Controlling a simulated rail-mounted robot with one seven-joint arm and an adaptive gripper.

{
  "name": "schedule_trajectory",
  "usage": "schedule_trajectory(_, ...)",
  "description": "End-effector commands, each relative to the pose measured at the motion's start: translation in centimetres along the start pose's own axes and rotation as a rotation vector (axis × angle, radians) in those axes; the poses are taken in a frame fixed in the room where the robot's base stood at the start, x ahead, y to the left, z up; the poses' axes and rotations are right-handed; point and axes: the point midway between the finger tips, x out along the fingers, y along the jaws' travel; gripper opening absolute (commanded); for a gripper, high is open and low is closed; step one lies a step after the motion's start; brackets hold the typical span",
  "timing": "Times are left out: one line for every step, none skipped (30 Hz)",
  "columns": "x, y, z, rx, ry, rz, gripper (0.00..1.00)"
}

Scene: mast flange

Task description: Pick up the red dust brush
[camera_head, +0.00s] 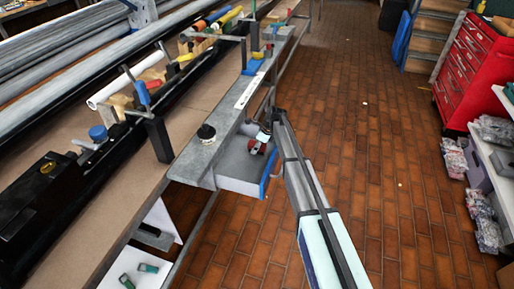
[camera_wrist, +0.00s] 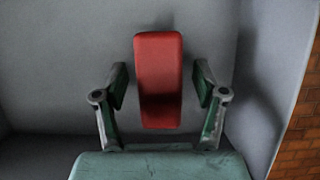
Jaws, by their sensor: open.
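The red dust brush (camera_wrist: 159,70) shows in the wrist view as an upright red block with rounded corners, its lower part in shadow. It lies in a grey open tray (camera_wrist: 60,75). My gripper (camera_wrist: 161,86) is open, with one finger on each side of the brush and a visible gap on both sides. In the head view my gripper (camera_head: 259,138) reaches down into the tray (camera_head: 236,168) beside the bench. A small bit of red (camera_head: 256,149) shows there, mostly hidden by the gripper.
A metal bench ledge (camera_head: 212,150) with a dark round knob (camera_head: 206,132) stands left of the tray. A brown workbench (camera_head: 95,215) lies further left. The tiled floor (camera_head: 350,130) on the right is largely clear, up to a red tool cabinet (camera_head: 468,65).

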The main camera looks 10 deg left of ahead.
Motion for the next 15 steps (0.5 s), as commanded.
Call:
schedule_trajectory(-0.01,0.01,0.0,0.0,0.0,0.0,0.71)
schedule_trajectory(-0.01,0.01,0.0,0.0,0.0,0.0,0.71)
schedule_trajectory(-0.01,0.01,0.0,0.0,0.0,0.0,0.6)
schedule_trajectory(-0.01,0.01,0.0,0.0,0.0,0.0,0.5)
schedule_trajectory(-0.01,0.01,0.0,0.0,0.0,0.0,0.39)
schedule_trajectory(-0.01,0.01,0.0,0.0,0.0,0.0,0.25)
schedule_trajectory(-0.01,0.02,-0.01,0.0,0.0,0.0,0.14)
schedule_trajectory(-0.01,0.02,-0.01,0.0,0.0,0.0,0.04)
schedule_trajectory(-0.01,0.01,-0.01,0.0,0.0,0.0,0.04)
schedule_trajectory(0.0,0.01,-0.01,0.0,0.0,0.0,0.04)
schedule_trajectory(-0.02,0.01,0.0,0.0,0.0,0.0,0.04)
schedule_trajectory(-0.02,0.01,0.0,0.0,0.0,0.0,0.04)
schedule_trajectory(-0.01,0.01,0.0,0.0,0.0,0.0,0.04)
schedule_trajectory(-0.01,0.01,0.0,0.0,0.0,0.0,0.04)
schedule_trajectory(-0.01,0.01,0.0,0.0,0.0,0.0,0.04)
